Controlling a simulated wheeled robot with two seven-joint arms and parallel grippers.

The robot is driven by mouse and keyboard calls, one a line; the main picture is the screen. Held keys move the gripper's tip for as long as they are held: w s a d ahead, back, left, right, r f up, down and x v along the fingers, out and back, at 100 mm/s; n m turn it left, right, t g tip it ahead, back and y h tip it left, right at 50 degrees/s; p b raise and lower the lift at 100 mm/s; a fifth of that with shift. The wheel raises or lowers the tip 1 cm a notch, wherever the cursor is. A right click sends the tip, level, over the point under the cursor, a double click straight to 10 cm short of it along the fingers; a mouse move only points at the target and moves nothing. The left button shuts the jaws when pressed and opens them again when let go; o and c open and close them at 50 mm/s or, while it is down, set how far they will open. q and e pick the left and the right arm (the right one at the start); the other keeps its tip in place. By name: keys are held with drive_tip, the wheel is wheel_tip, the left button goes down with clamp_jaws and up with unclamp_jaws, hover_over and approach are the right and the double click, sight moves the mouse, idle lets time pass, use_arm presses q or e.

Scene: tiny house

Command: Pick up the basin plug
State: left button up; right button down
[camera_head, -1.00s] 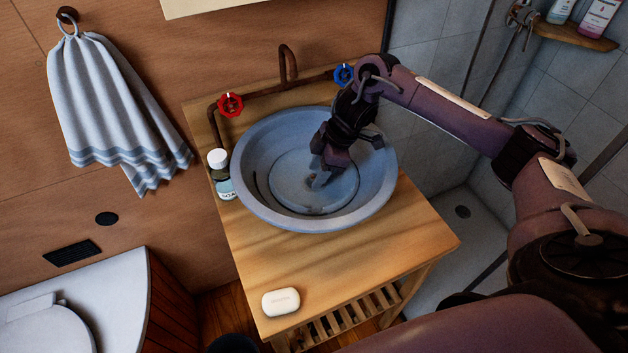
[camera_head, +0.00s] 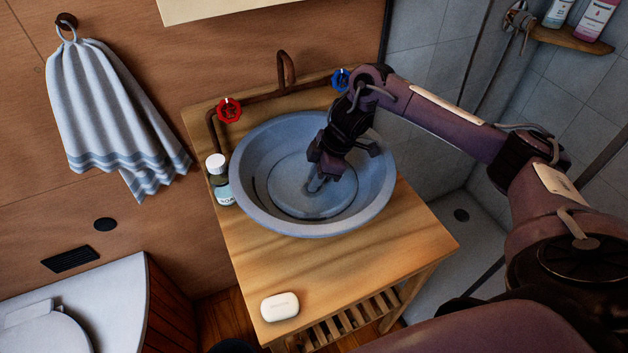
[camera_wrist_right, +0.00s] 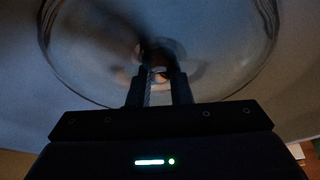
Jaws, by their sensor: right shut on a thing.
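The round blue-grey basin (camera_head: 252,210) sits on the wooden washstand. My right gripper (camera_head: 316,184) reaches down inside it, with its fingertips low near the middle of the bowl. In the right wrist view the two fingers (camera_wrist_right: 159,84) are close together, shut on a small pale thing between their tips, which I take to be the basin plug (camera_wrist_right: 158,73). A dark round area lies just beyond the tips. In the head view the fingers hide the plug, and I cannot tell whether it is clear of the drain. My left gripper is not in view.
Behind the basin are a copper tap (camera_head: 286,70), a red valve (camera_head: 229,109) and a blue valve (camera_head: 340,79). A soap bottle (camera_head: 220,185) stands close at the basin's left. A white soap bar (camera_head: 280,306) lies on the washstand's front (camera_head: 345,262), otherwise clear.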

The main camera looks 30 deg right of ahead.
drive_tip(key=shift+r, duration=0.65)
wheel_tip(320, 180, up, 18)
drive_tip(key=p, duration=0.5)
drive_tip(key=shift+r, duration=0.25)
